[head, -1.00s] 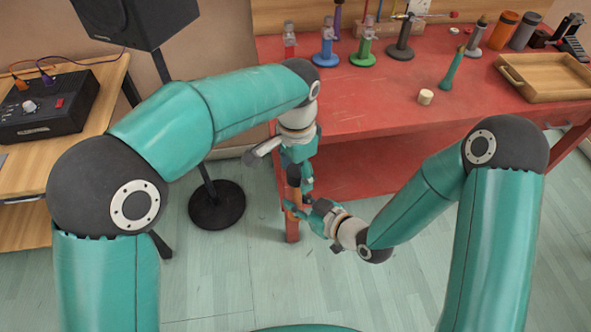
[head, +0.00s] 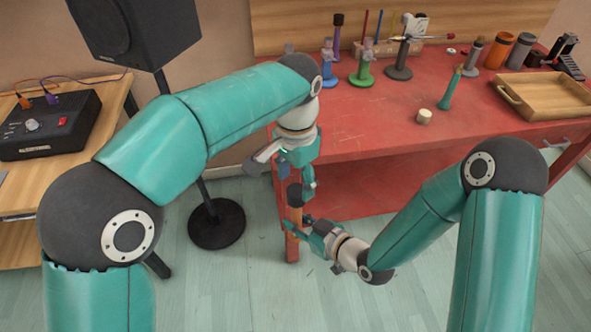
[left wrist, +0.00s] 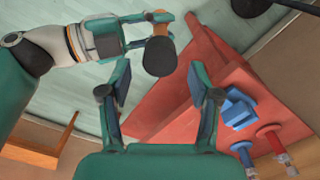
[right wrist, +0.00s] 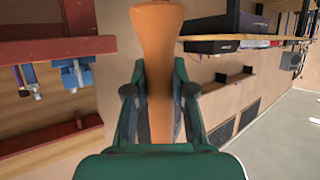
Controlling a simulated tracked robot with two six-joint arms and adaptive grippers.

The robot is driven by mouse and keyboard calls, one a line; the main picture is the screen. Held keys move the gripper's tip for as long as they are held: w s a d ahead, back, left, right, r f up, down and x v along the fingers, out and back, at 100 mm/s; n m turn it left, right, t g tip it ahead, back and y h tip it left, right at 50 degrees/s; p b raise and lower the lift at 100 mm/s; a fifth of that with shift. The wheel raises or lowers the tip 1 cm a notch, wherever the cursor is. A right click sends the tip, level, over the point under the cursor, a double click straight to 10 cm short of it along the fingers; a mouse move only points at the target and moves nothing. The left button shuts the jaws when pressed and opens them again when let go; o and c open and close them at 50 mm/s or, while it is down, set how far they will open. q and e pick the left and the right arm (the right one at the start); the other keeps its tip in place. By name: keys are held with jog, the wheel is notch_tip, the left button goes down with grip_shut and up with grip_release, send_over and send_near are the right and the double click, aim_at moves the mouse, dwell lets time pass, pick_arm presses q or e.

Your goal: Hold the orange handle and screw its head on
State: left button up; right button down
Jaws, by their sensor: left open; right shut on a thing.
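The orange handle (head: 293,217) stands roughly upright in front of the red bench, with a dark head (head: 295,194) at its top end. My right gripper (head: 307,226) is shut on the handle, which fills the space between its fingers in the right wrist view (right wrist: 158,45). My left gripper (head: 302,178) is open and empty just above the head. In the left wrist view the dark head (left wrist: 160,57) lies beyond the open fingertips, apart from them. Whether the head is fully seated on the handle cannot be told.
The red bench (head: 390,138) carries several coloured stands, a pale cylinder (head: 424,117), a teal handle (head: 450,92) and a wooden tray (head: 540,97). A speaker stand (head: 216,224) is left of the grippers. A black box (head: 48,124) sits on the wooden table.

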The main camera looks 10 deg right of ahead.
aim_at(296, 191)
pick_arm(q)
jog(key=n, duration=0.2)
jog(key=r+n, duration=0.1)
jog(key=n, duration=0.1)
jog(key=shift+a+r+n, duration=0.15)
jog(key=shift+n, duration=0.15)
jog(key=shift+r+n, duration=0.55)
jog(key=shift+n, duration=0.45)
jog(key=shift+w+d+r+n, duration=0.1)
jog(key=shift+d+r+n, duration=0.2)
jog(key=shift+r, duration=0.25)
jog(key=shift+f, duration=0.1)
jog(key=shift+f, duration=3.95)
